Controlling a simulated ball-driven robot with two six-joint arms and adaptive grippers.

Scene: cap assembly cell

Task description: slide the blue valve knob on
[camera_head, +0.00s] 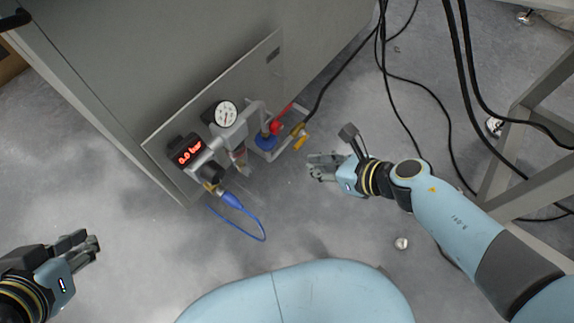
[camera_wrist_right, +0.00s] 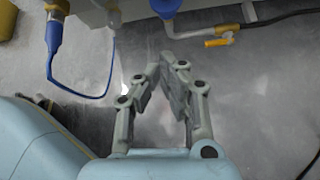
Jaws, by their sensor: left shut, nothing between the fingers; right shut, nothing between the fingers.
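The blue valve knob (camera_head: 265,141) is a ring-shaped blue part on the grey pipework at the right of the panel. In the right wrist view a blue part at the top edge (camera_wrist_right: 165,8) appears to be the same knob, cut off by the frame. My right gripper (camera_head: 318,168) is shut and empty, to the right of and below the knob, apart from it. Its fingertips meet in the right wrist view (camera_wrist_right: 164,68). My left gripper (camera_head: 88,243) is shut and empty over the floor at lower left, far from the panel.
The panel carries a round gauge (camera_head: 226,114), a red "0.0 bar" display (camera_head: 188,150), a red handle (camera_head: 277,127) and a yellow handle (camera_head: 300,142). A blue hose (camera_head: 262,228) loops below. Black cables (camera_head: 408,80) and a metal frame (camera_head: 520,140) stand at right.

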